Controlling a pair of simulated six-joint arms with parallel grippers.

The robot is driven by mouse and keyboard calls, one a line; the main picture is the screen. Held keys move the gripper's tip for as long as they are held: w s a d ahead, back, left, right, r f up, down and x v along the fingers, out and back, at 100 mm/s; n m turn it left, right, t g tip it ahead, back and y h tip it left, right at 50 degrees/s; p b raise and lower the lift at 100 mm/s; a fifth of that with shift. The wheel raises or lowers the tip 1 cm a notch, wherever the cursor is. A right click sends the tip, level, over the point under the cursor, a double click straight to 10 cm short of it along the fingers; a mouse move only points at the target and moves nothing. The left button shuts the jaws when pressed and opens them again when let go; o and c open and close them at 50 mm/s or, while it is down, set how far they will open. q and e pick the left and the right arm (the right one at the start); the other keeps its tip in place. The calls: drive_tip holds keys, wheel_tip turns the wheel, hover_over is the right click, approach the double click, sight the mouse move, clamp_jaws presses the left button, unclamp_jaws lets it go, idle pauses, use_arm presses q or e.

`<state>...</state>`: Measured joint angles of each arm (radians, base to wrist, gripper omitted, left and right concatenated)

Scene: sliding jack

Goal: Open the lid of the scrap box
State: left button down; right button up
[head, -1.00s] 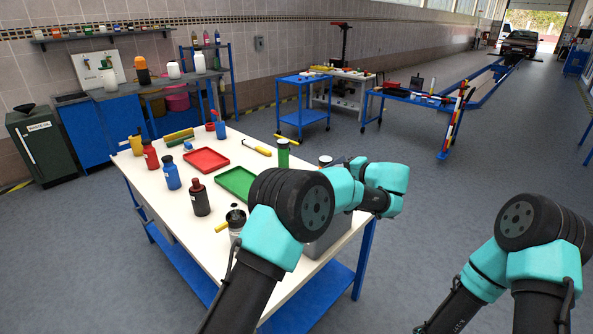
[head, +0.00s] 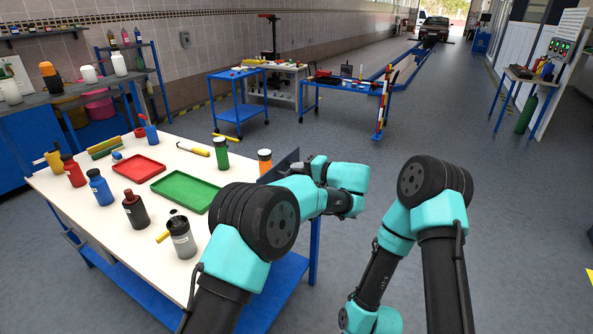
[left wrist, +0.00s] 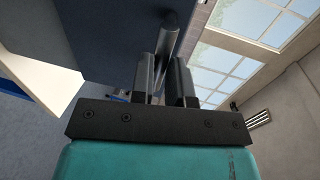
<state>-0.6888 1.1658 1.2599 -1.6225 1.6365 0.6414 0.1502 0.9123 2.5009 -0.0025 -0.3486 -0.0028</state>
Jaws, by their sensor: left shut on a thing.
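The scrap box lid is a dark panel (head: 281,166) standing steeply tilted at the table's right end, beyond my left arm. In the left wrist view the dark lid (left wrist: 105,35) fills the upper left, with a dark round handle bar (left wrist: 172,35) beside it. My left gripper (left wrist: 164,72) is shut on that handle, one finger on each side. In the head view my left arm hides the box body and most of the gripper. My right arm hangs down at the right, and its gripper is out of view.
The white table (head: 100,205) holds a red tray (head: 138,168), a green tray (head: 186,191) and several bottles. A green bottle (head: 221,153) and an orange one (head: 265,162) stand near the lid. The floor right of the table is clear.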

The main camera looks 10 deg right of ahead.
use_arm(q)
drive_tip(key=shift+w+a+f, duration=0.1)
drive_tip(key=shift+a+f, duration=0.1)
drive_tip(key=shift+f, duration=0.7)
drive_tip(key=c, duration=1.1)
unclamp_jaws()
drive_tip(key=shift+r, duration=0.25)
drive_tip(key=shift+r, duration=0.15)
drive_tip(key=shift+d, duration=0.15)
drive_tip(key=v, duration=0.7)
